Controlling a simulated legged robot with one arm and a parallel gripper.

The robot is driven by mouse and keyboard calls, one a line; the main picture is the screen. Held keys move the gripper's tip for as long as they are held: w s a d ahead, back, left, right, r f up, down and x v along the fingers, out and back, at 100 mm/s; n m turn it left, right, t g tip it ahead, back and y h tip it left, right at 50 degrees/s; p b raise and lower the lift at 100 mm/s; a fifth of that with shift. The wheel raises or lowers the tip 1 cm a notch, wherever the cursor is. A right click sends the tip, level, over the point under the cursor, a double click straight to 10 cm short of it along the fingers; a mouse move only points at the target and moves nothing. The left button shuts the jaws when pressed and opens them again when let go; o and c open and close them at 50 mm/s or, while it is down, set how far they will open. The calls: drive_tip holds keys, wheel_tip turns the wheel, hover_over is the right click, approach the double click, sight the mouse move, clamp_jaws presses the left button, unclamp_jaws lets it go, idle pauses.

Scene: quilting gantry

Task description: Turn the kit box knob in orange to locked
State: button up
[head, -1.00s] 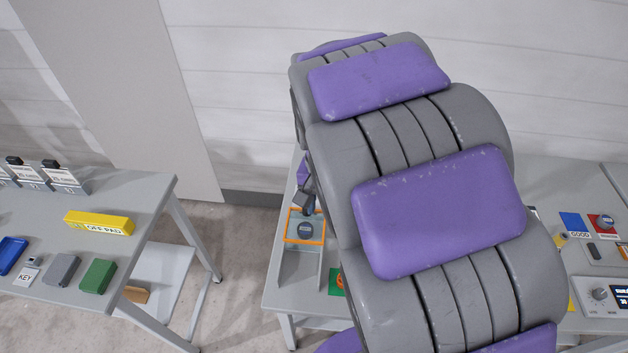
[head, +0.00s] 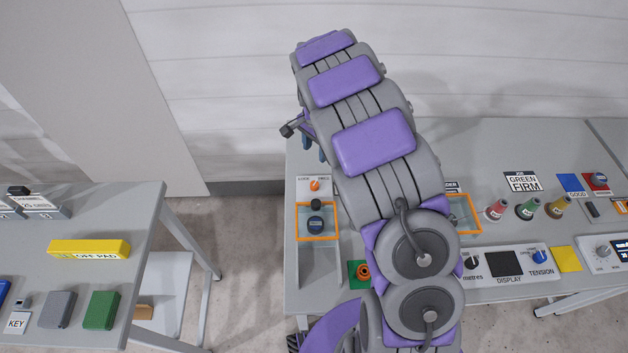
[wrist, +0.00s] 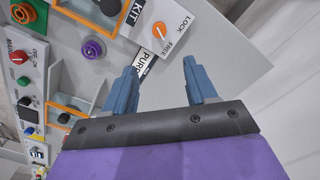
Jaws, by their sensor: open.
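The orange knob (head: 314,185) sits on the grey table behind the orange-framed kit box (head: 298,234), between LOCK and FREE labels. In the wrist view the orange knob (wrist: 159,30) is at the top centre, beside the KIT box edge (wrist: 128,25). Its pale mark seems to lean toward FREE, but is too small to be sure. My gripper (wrist: 160,67) is open and empty, its two blue-grey fingers apart; the knob shows beyond the fingertips, not touched. In the head view my gripper (head: 322,150) is mostly hidden behind my arm.
A green plate with an orange ring (head: 362,271) stands at the front. Red, green and yellow cones (head: 528,207) and a display panel (head: 508,263) are on the right. The left table holds a yellow pad (head: 89,249) and blocks. The wrist view shows bare tabletop right of the knob.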

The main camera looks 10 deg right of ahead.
approach(315, 184)
drive_tip(key=f, duration=0.2)
drive_tip(key=a+f+b, duration=0.1)
drive_tip(key=shift+a+f+b, duration=0.15)
drive_tip(key=shift+f+b, duration=0.15)
drive_tip(key=shift+f, duration=0.1)
drive_tip(key=f, duration=0.1)
drive_tip(key=d+f, duration=0.1)
drive_tip(key=f, duration=0.1)
drive_tip(key=d+f, duration=0.1)
drive_tip(key=f, duration=0.1)
drive_tip(key=shift+f+b, duration=0.2)
drive_tip(key=shift+b, duration=0.2)
drive_tip(key=shift+a+f, duration=0.15)
drive_tip(key=shift+a, duration=0.65)
drive_tip(key=shift+d, duration=0.1)
drive_tip(key=shift+c, duration=1.4)
drive_tip(key=shift+d, duration=0.4)
drive_tip(key=shift+c, duration=1.4)
drive_tip(key=shift+a, duration=0.1)
drive_tip(key=c, duration=0.5)
